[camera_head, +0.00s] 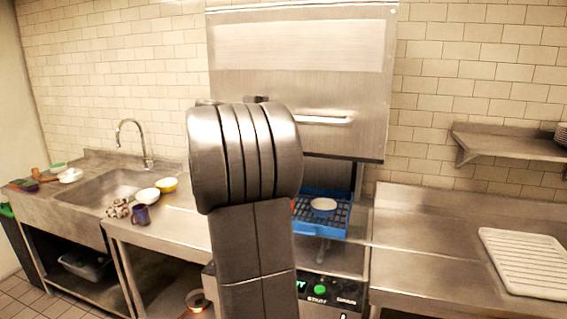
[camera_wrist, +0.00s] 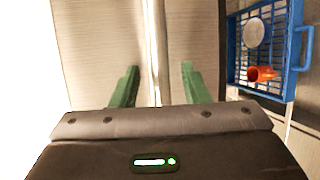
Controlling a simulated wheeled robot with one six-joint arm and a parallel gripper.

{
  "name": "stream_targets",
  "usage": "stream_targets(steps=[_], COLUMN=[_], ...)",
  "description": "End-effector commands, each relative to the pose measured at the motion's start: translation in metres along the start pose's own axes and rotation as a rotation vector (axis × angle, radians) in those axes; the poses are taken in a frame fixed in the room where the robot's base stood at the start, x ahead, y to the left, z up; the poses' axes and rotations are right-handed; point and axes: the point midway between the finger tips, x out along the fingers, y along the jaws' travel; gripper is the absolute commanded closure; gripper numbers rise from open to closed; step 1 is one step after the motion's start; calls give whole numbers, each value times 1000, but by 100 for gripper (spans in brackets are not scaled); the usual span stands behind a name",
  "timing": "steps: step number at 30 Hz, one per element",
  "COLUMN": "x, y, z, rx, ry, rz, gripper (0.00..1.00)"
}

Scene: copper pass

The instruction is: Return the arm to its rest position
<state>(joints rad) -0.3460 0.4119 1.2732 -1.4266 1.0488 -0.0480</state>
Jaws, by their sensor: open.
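My gripper (camera_wrist: 156,84) shows in the wrist view with its two green fingers apart and nothing between them. Behind the fingers is a plain metal surface with a pale vertical bar (camera_wrist: 154,40). In the head view my dark grey arm stands upright in the middle and hides part of the dishwasher; the gripper itself cannot be made out there. The dishwasher hood (camera_head: 300,60) is raised. A blue rack (camera_head: 338,222) sits under it with a white dish (camera_head: 323,204). In the wrist view the rack (camera_wrist: 236,60) also holds an orange-red item (camera_wrist: 262,74).
A white ribbed tray (camera_head: 525,260) lies on the right counter (camera_head: 430,225), under a wall shelf (camera_head: 510,140).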

Motion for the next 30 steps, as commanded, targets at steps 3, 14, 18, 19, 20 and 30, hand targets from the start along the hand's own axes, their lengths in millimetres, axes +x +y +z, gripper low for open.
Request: stream_targets(steps=[3, 14, 18, 19, 20, 30], x=[22, 46, 45, 45, 45, 46], y=[2, -5, -5, -5, -5, -12], z=[1, 0, 0, 0, 0, 2], rx=[-1, 0, 0, 0, 0, -8], ry=[-4, 1, 1, 1, 1, -6], rz=[-1, 0, 0, 0, 0, -10], gripper=[59, 59, 59, 59, 59, 59])
